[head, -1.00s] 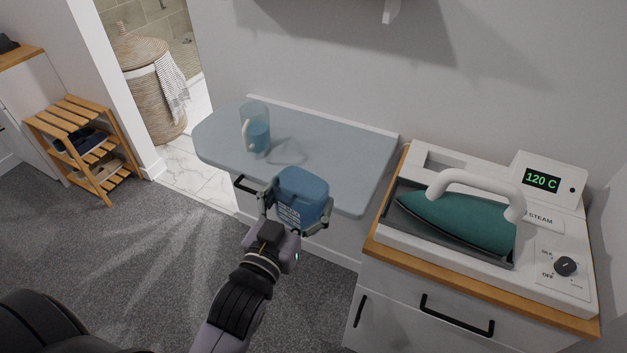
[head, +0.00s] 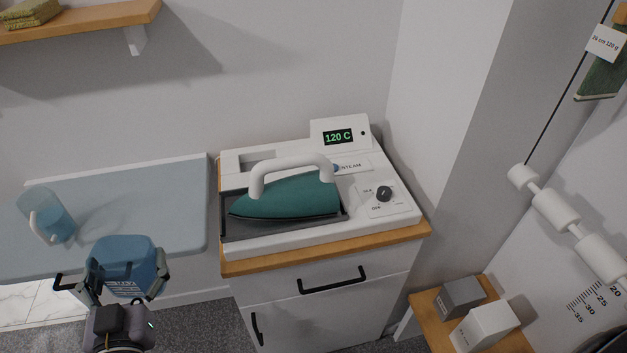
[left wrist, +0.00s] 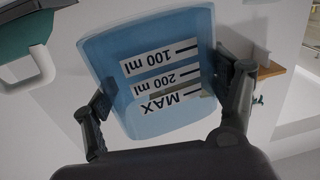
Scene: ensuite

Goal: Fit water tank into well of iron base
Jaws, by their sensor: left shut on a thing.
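My left gripper (head: 112,287) is shut on the blue water tank (head: 124,258), with a finger on each side of it. The tank is held in front of the blue-grey board. In the left wrist view the tank (left wrist: 160,75) shows labels for 100 ml, 200 ml and MAX, upside down in the picture. The white iron base (head: 285,240) stands on a wooden-topped cabinet to the right of the tank. Its rectangular well (head: 257,158) is at the back left and looks empty. The teal iron (head: 290,197) rests on the base. My right gripper is not in view.
A clear jug (head: 52,218) with blue water stands on the board (head: 170,195) left of the tank. A display reading 120 C (head: 338,137) rises behind the base. A wall shelf (head: 90,22) is at top left. Grey (head: 462,297) and white (head: 485,327) boxes are at lower right.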

